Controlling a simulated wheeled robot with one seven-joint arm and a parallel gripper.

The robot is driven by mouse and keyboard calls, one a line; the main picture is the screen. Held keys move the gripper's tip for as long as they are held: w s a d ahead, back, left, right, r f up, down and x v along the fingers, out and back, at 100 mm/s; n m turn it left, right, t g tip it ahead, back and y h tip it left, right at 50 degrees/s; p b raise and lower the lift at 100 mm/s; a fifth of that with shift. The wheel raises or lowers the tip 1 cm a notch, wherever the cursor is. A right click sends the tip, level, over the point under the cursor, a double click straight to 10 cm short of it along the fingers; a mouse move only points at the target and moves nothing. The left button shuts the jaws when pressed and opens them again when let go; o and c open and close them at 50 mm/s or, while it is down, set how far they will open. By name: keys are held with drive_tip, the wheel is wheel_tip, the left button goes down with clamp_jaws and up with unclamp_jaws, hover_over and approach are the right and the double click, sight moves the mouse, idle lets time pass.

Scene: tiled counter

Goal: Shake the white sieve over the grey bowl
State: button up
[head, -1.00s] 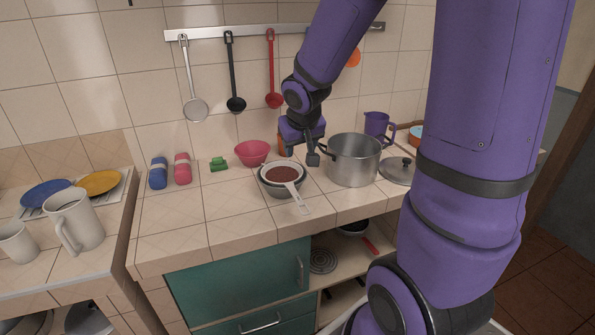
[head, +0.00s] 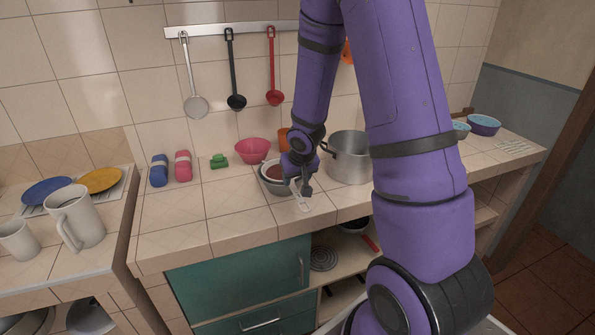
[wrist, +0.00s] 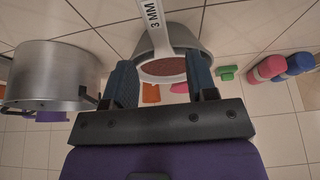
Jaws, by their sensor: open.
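The white sieve (head: 274,172) holds reddish-brown contents and rests on the grey bowl (head: 276,186) on the counter. In the wrist view the sieve's white handle (wrist: 153,18), marked "3 MM", points up the picture, and the sieve's reddish-brown filling (wrist: 163,67) shows between my fingers. The grey bowl (wrist: 144,48) is partly hidden behind the sieve there. My gripper (head: 301,192) is close to the sieve's handle (head: 302,203), and it hides part of the sieve in the head view. In the wrist view my gripper (wrist: 160,82) is open, with one finger on each side of the sieve, holding nothing.
A steel pot (head: 347,158) stands right of the bowl. A pink bowl (head: 252,151) and a green item (head: 219,161) are behind and left. Blue (head: 159,170) and pink (head: 183,165) rolled items stand further left. The counter's front left is clear.

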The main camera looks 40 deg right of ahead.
sight(293, 187)
drive_tip(key=shift+x, duration=3.4)
clamp_jaws()
drive_tip(key=shift+r, duration=2.55)
